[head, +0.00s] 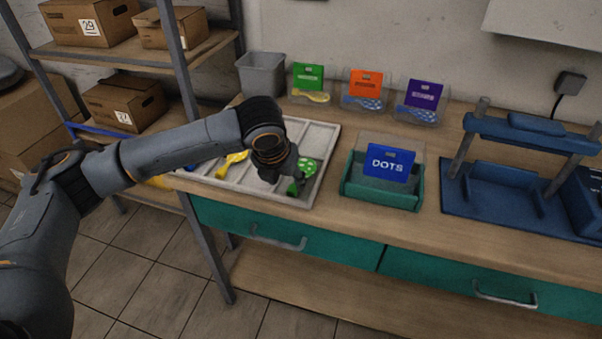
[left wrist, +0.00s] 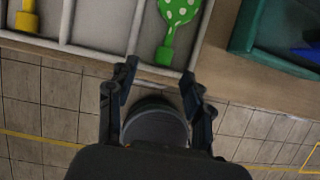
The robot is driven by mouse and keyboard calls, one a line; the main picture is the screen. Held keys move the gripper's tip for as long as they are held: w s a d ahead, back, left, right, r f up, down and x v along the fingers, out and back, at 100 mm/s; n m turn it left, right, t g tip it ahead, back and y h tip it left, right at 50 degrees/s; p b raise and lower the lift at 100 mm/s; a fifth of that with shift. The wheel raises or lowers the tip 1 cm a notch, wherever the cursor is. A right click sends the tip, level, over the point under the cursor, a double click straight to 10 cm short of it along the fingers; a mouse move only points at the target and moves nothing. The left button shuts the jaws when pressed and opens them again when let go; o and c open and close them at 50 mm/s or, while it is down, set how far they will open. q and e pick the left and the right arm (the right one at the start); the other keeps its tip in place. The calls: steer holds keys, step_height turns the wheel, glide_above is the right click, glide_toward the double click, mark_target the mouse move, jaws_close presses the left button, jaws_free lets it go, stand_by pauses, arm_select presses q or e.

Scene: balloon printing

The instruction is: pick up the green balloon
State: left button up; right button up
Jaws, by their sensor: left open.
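The green balloon (head: 308,166) has white dots and lies in the right compartment of a grey divided tray (head: 328,150). In the left wrist view the green balloon (left wrist: 179,12) shows at the top, its neck pointing down toward the tray's edge. My left gripper (head: 296,188) is at the front right of the tray, close to the balloon's neck end. In the left wrist view my left gripper (left wrist: 160,74) is open, with nothing between its fingers; the balloon is beyond the fingertips. My right gripper is not in view.
A yellow balloon (head: 232,160) lies in another tray compartment, partly behind my arm. A teal bin with a blue DOTS card (head: 387,165) stands right of the tray. A blue press (head: 520,185) is further right. Several card holders and a grey bin (head: 262,75) line the back.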

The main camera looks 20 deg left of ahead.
mark_target(292, 187)
arm_select(q)
steer(key=x, duration=0.5)
steer(key=shift+w+d, duration=0.25)
steer(key=shift+r, duration=0.1)
steer(key=shift+c, duration=0.4)
steer(key=c, duration=0.7)
